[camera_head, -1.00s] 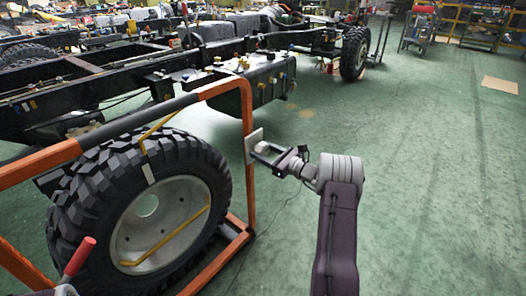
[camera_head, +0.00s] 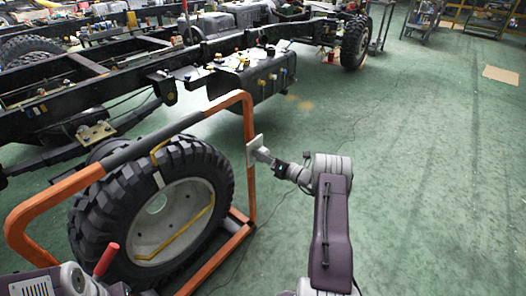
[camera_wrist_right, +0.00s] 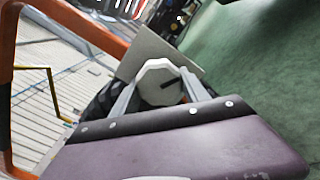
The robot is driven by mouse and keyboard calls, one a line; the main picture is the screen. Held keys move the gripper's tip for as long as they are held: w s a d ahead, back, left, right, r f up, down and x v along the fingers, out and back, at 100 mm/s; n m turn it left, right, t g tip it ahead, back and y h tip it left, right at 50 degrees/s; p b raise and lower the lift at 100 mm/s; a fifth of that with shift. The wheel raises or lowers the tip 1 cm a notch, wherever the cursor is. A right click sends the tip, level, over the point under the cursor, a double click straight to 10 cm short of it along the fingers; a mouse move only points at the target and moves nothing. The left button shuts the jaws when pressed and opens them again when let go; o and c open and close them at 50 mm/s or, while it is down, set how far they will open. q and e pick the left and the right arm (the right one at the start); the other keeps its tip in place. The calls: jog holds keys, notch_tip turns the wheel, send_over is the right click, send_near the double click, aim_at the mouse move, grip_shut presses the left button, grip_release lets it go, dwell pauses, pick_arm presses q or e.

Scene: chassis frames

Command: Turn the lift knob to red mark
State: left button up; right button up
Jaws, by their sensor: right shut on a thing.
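The lift knob (camera_wrist_right: 160,82) is pale and many-sided, with a dark line on its face, on a square plate (camera_wrist_right: 150,48) in the right wrist view. In the head view the plate (camera_head: 254,145) is fixed to the upright of the orange frame. My right gripper (camera_wrist_right: 161,88) is shut on the knob, one finger on each side; it also shows at the plate in the head view (camera_head: 266,156). I cannot make out a red mark on the plate. Part of my left arm (camera_head: 78,280) shows at bottom left, its gripper out of view.
The orange frame (camera_head: 249,120) stands around a large tyre (camera_head: 97,215) with a yellow bar on its wheel. A black truck chassis (camera_head: 120,75) lies behind. The green floor (camera_head: 430,190) to the right is clear.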

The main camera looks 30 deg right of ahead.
jog(key=m+p, duration=0.1)
jog(key=m, duration=0.2)
jog(key=shift+a+r+p, duration=0.1)
jog(key=shift+p, duration=0.3)
jog(key=shift+m+p, duration=0.5)
jog(key=shift+m, duration=1.2)
jog(key=o, duration=1.4)
jog(key=shift+s, duration=0.15)
